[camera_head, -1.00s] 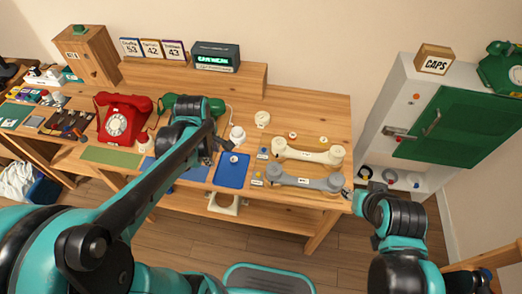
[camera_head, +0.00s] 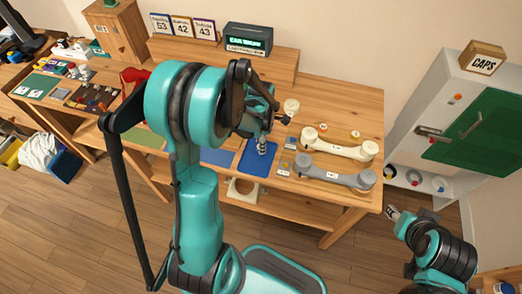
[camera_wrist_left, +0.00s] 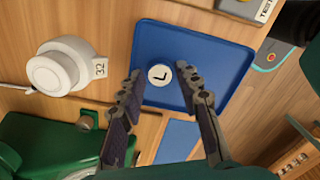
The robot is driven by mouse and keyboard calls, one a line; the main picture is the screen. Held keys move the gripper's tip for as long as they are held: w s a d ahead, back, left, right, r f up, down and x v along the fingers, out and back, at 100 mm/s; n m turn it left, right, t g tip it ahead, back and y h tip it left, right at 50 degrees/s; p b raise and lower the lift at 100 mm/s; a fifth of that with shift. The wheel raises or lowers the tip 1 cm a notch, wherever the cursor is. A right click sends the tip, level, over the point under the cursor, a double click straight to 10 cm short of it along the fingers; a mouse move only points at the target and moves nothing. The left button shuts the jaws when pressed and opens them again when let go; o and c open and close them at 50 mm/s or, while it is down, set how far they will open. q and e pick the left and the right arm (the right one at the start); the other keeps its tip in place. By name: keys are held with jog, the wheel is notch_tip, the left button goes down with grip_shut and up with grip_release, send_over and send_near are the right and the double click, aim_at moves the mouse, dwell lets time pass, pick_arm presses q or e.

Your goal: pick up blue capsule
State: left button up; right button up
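A small round disc (camera_wrist_left: 160,75), pale with a dark L-shaped mark, lies on the blue tray (camera_wrist_left: 225,95); I cannot confirm it is the blue capsule, as no blue colour shows on it. In the left wrist view my left gripper (camera_wrist_left: 159,71) is open, with its two fingers on either side of the disc and a gap visible. In the head view my left gripper (camera_head: 262,147) points down over the blue tray (camera_head: 258,167) and hides the disc. My right gripper (camera_head: 393,213) is off the table's right end; its finger state is unclear.
My left arm hides part of the table.

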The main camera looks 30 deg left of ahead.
pick_arm(q)
jog(key=shift+f, duration=0.55)
jog(key=shift+r, duration=0.1)
jog(key=c, duration=0.8)
jog(key=shift+o, duration=0.2)
